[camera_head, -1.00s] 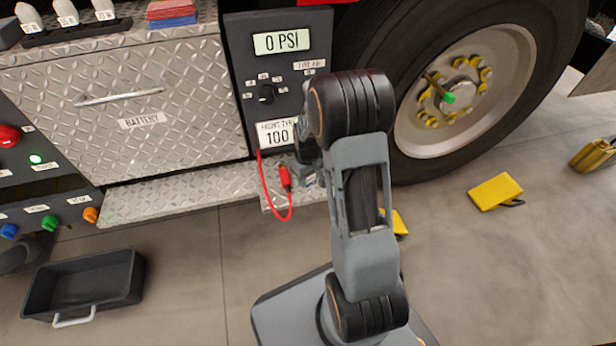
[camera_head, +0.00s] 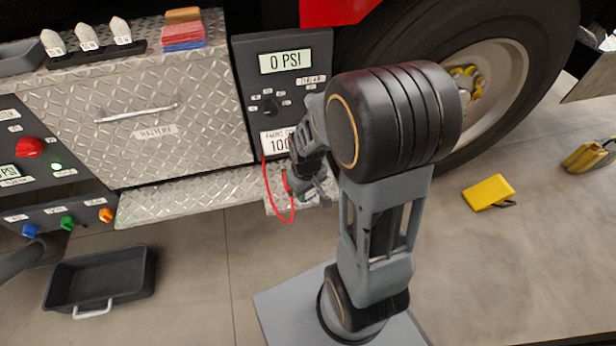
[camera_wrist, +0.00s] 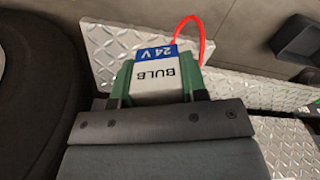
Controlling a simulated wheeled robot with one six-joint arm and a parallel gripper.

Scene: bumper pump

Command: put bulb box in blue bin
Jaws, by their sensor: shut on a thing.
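The bulb box (camera_wrist: 158,75) is a small box with a white face reading BULB and a blue band reading 24 V. In the wrist view it sits between the green fingers of my gripper (camera_wrist: 156,82), which are shut on it. In the head view my gripper (camera_head: 314,188) is low in front of the diamond-plate step, beside the red cable. The box cannot be made out clearly there. I see no bin that is clearly blue. A dark grey bin (camera_head: 133,290) with a light handle stands on the floor at the lower left.
A red cable (camera_head: 268,185) hangs from the 0 PSI panel (camera_head: 285,85) close to my gripper. The diamond-plate step (camera_head: 170,198) runs below the battery drawer. A large tyre (camera_head: 545,70) and a yellow block (camera_head: 488,192) are to the right. Floor right of the bin is clear.

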